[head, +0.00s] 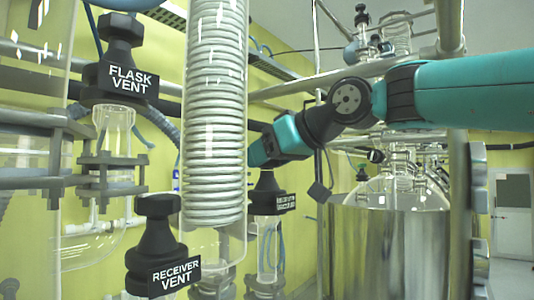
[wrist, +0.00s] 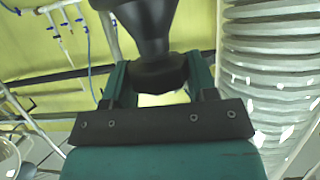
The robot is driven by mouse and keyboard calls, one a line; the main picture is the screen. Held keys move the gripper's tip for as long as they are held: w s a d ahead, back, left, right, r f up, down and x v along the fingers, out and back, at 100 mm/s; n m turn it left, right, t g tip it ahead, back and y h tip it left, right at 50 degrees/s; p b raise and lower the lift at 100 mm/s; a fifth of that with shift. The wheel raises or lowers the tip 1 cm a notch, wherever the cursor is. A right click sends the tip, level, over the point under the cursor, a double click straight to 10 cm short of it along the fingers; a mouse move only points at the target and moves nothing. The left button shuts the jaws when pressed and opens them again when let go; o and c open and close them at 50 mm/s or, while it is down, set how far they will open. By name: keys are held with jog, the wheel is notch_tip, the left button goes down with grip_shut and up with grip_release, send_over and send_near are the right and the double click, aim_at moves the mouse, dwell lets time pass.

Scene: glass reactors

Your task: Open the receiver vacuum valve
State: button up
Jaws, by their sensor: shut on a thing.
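The receiver vacuum valve (head: 267,184) is a black knob with a small dark label, barely legible, on a clear glass tube behind the condenser. In the wrist view the black valve knob (wrist: 148,35) stands between the two teal fingers. My gripper (head: 264,152) reaches it from the upper right, and its front end is partly hidden behind the glass coil. The valve's opening state cannot be told.
The glass condenser coil (head: 214,120) stands close beside my gripper; it also shows in the wrist view (wrist: 270,70). The flask vent valve (head: 121,70) and receiver vent valve (head: 158,250) are at the left. A steel vessel (head: 385,250) stands below my arm.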

jog(key=n+g+y+p, duration=0.1)
jog(key=n+g+p, duration=0.1)
jog(key=p, duration=0.1)
jog(key=r+n+g+y+p, duration=0.1)
jog(key=n+g+p, duration=0.1)
jog(key=p, duration=0.1)
jog(key=shift+w+g, duration=0.15)
jog(key=shift+g, duration=0.25)
jog(key=n+g+y+p, duration=0.1)
jog(key=n+g+p, duration=0.2)
jog(key=p, duration=0.3)
jog(key=shift+f+n+g, duration=0.15)
jog(key=shift+n+g, duration=0.25)
jog(key=shift+f+n+g+p, duration=0.15)
jog(key=shift+n+g+p, duration=0.3)
jog(key=shift+p, duration=0.3)
jog(key=o, duration=0.9)
jog(key=shift+f, duration=0.15)
jog(key=shift+f, duration=0.1)
